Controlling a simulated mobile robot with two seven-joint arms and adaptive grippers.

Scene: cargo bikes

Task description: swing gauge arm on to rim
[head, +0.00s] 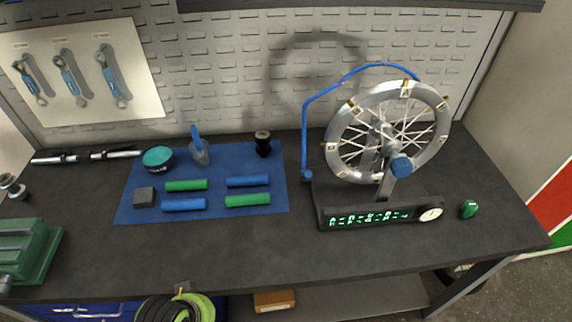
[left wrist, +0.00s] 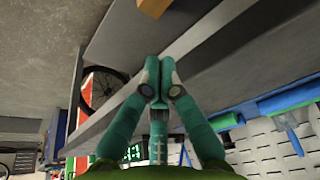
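The spoked wheel with a grey rim (head: 341,120) stands upright in a dark truing stand (head: 375,210) on the right of the bench. The blue gauge arm (head: 304,140) rises from a pivot at the stand's left side, bends, and runs over the top of the wheel. Its tip is near the rim's upper right; I cannot tell whether it touches. In the left wrist view my left gripper (left wrist: 158,85) has its teal fingers together at the tips, with nothing seen between them. It does not show in the head view. My right gripper is in neither view.
A blue mat (head: 220,165) carries green and blue grips, a teal tin and a cup. A green vise (head: 25,250) stands at the left front. A black and green coil (head: 178,308) hangs at the front edge. The bench between mat and stand front is clear.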

